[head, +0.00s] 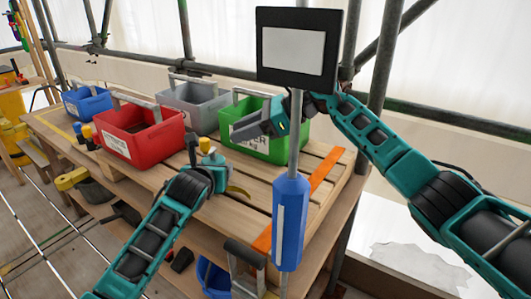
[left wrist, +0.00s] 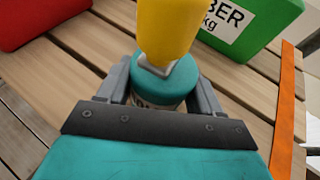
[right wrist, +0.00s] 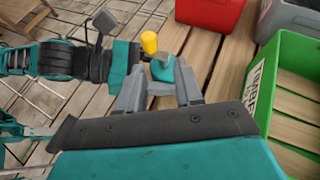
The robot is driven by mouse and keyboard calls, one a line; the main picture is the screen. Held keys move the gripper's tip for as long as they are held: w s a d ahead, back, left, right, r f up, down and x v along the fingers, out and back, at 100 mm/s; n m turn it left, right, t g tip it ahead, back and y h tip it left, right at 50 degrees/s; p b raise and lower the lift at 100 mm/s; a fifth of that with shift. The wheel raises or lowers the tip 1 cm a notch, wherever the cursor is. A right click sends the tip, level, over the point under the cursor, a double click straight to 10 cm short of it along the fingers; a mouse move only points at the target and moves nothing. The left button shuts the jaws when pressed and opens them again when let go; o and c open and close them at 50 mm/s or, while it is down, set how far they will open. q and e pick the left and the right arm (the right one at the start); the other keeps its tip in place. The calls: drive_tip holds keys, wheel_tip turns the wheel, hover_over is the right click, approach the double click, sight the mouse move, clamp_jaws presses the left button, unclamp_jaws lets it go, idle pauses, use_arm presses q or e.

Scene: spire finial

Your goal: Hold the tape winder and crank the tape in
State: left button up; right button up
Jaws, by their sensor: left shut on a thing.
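The tape winder is a small teal-topped drum (left wrist: 168,82) with a yellow crank knob (left wrist: 165,28). My left gripper (left wrist: 165,98) is shut around the drum, with one grey finger on each side. In the head view the yellow knob (head: 205,145) stands up above my left gripper (head: 211,168), over the bench. My right gripper (head: 262,122) is up and to the right of the winder. In the right wrist view its fingers (right wrist: 160,90) are apart and empty, with the knob (right wrist: 149,42) beyond them. A yellowish strip (head: 238,190) lies beside the winder, perhaps tape.
Red (head: 140,135), green (head: 290,142), grey (head: 190,97) and blue (head: 88,103) crates stand on the slatted bench (head: 335,185). A pole with a dark panel (head: 297,50) and blue handle (head: 290,222) stands in front. Scaffold tubes run behind.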

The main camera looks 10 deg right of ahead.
drive_tip(key=s+d+f+m+t+y, duration=0.2)
drive_tip(key=s+d+m+t, duration=0.1)
drive_tip(key=s+t, duration=0.3)
drive_tip(key=shift+s+d+f+m+t, duration=0.2)
drive_tip(key=shift+f+m+t, duration=0.2)
drive_tip(key=shift+m, duration=0.5)
drive_tip(key=o, duration=0.3)
drive_tip(key=shift+w+a+r, duration=0.15)
drive_tip(key=shift+r, duration=0.05)
drive_tip(key=n+g+h, duration=0.2)
drive_tip(key=g, duration=0.3)
approach(207, 139)
drive_tip(key=x, duration=1)
drive_tip(key=shift+a+f, duration=0.15)
drive_tip(key=shift+a, duration=0.2)
drive_tip(key=shift+c, duration=0.3)
